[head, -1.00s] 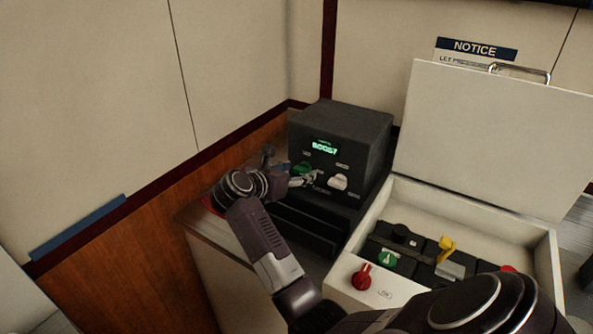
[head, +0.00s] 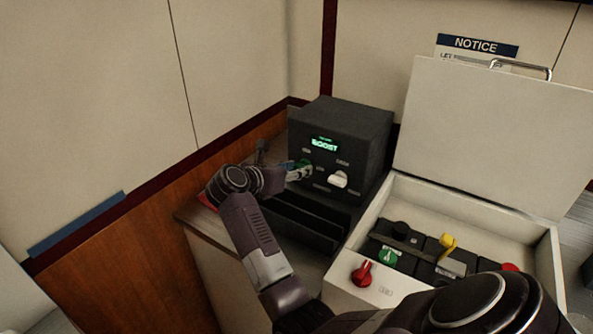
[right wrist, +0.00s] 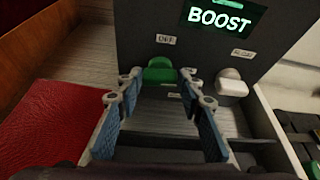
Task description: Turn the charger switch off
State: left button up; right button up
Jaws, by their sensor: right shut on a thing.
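The charger (head: 345,125) is a dark box with a lit BOOST display (head: 324,144), standing at the back beside the wall. Its front has a green knob (right wrist: 160,72) and a white knob (head: 338,180); the white one also shows in the right wrist view (right wrist: 232,84). A label reading OFF (right wrist: 166,39) sits above the green knob. My right gripper (head: 302,172) is at the charger front, its fingertips on either side of the green knob, shut on it. In the head view the gripper hides part of that knob. My left gripper is not in view.
An open pale case (head: 365,222) stands to the right, with its lid (head: 480,135) raised. It holds dark breakers, a yellow lever (head: 447,243) and a green knob; a red knob (head: 361,274) is on its front. A red mat (right wrist: 45,130) lies left of my gripper.

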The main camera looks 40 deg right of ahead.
jog(key=n+g+b, duration=0.1)
jog(key=n+g+h+b, duration=0.1)
jog(key=n, duration=0.1)
jog(key=shift+w+a+f+n, duration=0.1)
jog(key=shift+w+f+n, duration=0.05)
jog(key=shift+w+n, duration=0.15)
dwell(0.5)
jog(key=o, duration=1.2)
jog(key=shift+c, duration=0.2)
notch_tip(320, 180, up, 10)
jog(key=shift+r, duration=0.1)
